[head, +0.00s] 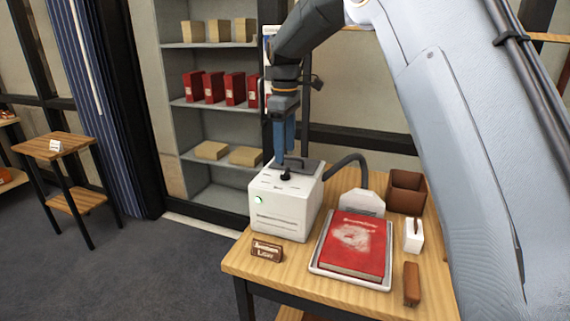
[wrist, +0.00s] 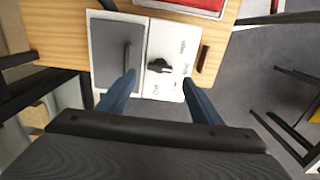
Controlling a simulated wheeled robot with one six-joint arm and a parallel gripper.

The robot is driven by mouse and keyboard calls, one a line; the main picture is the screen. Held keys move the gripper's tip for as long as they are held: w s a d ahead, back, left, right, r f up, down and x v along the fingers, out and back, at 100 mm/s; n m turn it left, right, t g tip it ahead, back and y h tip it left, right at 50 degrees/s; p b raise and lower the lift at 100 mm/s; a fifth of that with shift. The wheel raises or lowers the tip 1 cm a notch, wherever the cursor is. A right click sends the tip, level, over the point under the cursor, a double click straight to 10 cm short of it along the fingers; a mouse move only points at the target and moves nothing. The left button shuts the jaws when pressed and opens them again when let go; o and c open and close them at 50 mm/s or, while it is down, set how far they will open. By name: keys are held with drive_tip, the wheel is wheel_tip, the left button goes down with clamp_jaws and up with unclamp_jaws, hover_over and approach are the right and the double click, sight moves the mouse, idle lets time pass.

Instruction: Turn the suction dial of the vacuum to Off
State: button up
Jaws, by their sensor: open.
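The vacuum (head: 286,212) is a white box with a green light on its front, standing on the wooden table. Its black suction dial (head: 286,174) is on the top face. In the wrist view the dial (wrist: 159,66) has a pointed black knob with labels around it, too small to read surely; one looks like "Off". My gripper (head: 284,158) points down over the vacuum's top. In the wrist view its two blue fingers (wrist: 160,84) are spread apart, with the dial seen between and beyond them. Whether a finger touches the dial is not clear.
A dark handle (wrist: 127,58) stands on the grey part of the vacuum's top, close to the dial. A hose runs to a white nozzle (head: 361,204). A red book (head: 354,243) on a tray, a brown box (head: 406,191) and a nameplate (head: 267,250) are nearby.

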sight(285, 170)
drive_tip(key=shift+f+p, duration=0.6)
drive_tip(key=shift+f, duration=2.5)
drive_tip(key=c, duration=1.1)
